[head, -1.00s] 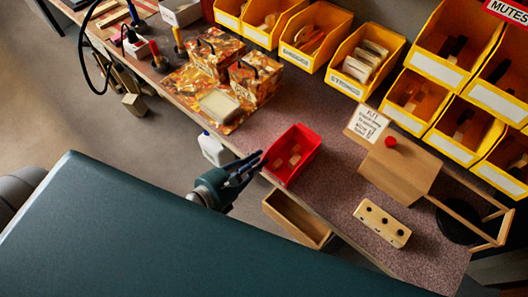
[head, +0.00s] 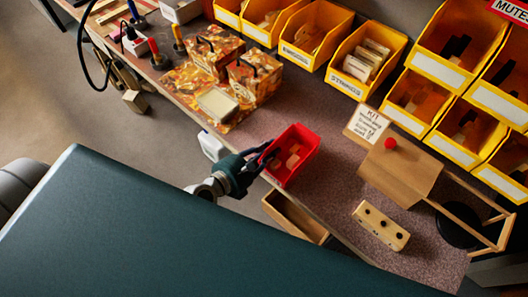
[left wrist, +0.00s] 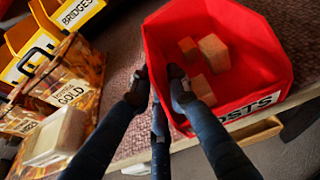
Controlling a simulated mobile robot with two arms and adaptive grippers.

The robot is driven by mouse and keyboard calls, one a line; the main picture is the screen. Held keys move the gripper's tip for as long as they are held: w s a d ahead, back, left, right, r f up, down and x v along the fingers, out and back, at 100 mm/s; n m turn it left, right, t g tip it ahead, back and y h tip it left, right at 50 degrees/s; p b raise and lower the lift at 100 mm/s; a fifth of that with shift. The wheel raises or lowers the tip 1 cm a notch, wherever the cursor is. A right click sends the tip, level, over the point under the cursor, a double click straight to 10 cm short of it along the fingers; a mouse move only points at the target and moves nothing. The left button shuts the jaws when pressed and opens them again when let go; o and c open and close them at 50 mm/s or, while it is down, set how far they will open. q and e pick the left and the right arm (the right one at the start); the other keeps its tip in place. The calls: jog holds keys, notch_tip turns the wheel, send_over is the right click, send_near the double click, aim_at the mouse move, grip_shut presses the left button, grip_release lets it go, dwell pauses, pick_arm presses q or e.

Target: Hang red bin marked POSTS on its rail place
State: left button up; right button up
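The red bin marked POSTS (head: 306,163) stands on the bench near its front edge, with several small wooden blocks inside. In the left wrist view the bin (left wrist: 262,60) fills the upper right, its white label partly visible on the near wall. My left gripper (head: 266,158) is at the bin's left side. In the left wrist view its fingers (left wrist: 157,78) straddle the bin's left wall, one outside and one over the inside. The fingertips are apart, and I see no firm closing on the wall. My right gripper is out of view.
Yellow bins (head: 362,60) line the back, with more stacked at right. A wooden kit box (head: 400,172) with a red knob and a block with dark holes (head: 381,225) stand right of the bin. Patterned boxes (head: 254,77) stand left. An open drawer (head: 295,217) juts out below.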

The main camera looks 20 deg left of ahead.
aim_at(277, 142)
pick_arm(q)
jog(key=shift+x, duration=1.6)
jog(key=shift+w+d+f+b, duration=0.1)
jog(key=shift+w+f+b, duration=0.1)
jog(key=shift+b, duration=0.1)
grip_shut()
jog(key=shift+r, duration=0.25)
jog(key=shift+r+p, duration=0.6)
jog(key=shift+p, duration=0.25)
jog(key=shift+r+p, duration=0.75)
jog(key=shift+p, duration=0.05)
